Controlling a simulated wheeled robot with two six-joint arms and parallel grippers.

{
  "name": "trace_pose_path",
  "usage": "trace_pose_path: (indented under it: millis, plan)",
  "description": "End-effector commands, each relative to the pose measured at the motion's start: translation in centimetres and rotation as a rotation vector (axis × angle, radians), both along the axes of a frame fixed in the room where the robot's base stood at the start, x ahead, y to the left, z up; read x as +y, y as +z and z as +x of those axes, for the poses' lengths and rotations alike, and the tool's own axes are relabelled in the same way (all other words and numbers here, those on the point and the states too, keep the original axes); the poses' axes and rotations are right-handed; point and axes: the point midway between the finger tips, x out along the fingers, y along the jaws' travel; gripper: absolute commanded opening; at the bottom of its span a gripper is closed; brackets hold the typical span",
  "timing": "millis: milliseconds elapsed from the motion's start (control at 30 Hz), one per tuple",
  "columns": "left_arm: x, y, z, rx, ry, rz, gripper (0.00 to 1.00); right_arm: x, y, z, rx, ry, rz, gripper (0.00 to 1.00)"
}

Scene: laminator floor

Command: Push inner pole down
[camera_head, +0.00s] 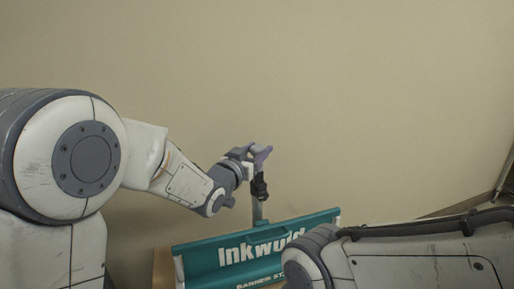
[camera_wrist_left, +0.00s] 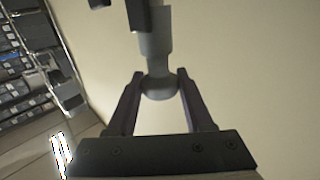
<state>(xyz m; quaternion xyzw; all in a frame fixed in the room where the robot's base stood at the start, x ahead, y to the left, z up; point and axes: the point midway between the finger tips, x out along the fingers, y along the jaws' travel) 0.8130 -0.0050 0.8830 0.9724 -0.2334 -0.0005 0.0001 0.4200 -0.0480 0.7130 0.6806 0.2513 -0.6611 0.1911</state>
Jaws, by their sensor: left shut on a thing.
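The banner stand (camera_head: 205,258) is a teal panel with white lettering in the lower middle of the head view. A grey pole (camera_head: 257,211) rises behind it, with a black clamp-like part (camera_head: 260,187) near its top. My left gripper (camera_head: 261,154), with purplish fingers, is at the pole's top end above the black part. In the left wrist view the left gripper's fingers (camera_wrist_left: 159,80) are shut on the rounded grey end of the inner pole (camera_wrist_left: 157,48). My right gripper is out of view; part of my right arm hides the panel's right end.
A plain beige wall fills the background. A brown box-like edge (camera_head: 163,268) shows left of the panel. In the left wrist view, a rack with dark bins (camera_wrist_left: 20,65) stands at the upper left. The space above the pole is clear.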

Motion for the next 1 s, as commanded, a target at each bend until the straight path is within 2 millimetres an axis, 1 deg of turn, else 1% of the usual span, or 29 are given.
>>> trace_pose_path:
  millis: [33,200,667,700,733,767,1000]
  plan:
    - [0.0,-1.3,0.0,0.004,0.0,0.002,0.0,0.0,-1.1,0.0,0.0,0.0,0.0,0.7]
    - [0.0,-2.4,0.0,0.002,0.0,0.002,0.0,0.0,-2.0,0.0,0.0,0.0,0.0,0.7]
    - [0.0,-3.0,0.0,0.01,-0.001,0.005,0.0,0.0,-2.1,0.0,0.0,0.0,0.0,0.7]
    - [0.0,-3.0,0.0,0.011,-0.001,0.005,0.63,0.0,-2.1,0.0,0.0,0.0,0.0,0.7]
    - [0.0,-3.0,0.0,0.011,-0.001,0.005,0.74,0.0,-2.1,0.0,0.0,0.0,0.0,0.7]
    - [0.0,-3.0,0.0,0.01,-0.001,0.004,0.79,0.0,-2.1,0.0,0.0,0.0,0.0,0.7]
    - [0.0,-2.7,0.0,0.004,0.0,0.002,0.79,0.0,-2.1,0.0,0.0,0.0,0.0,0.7]
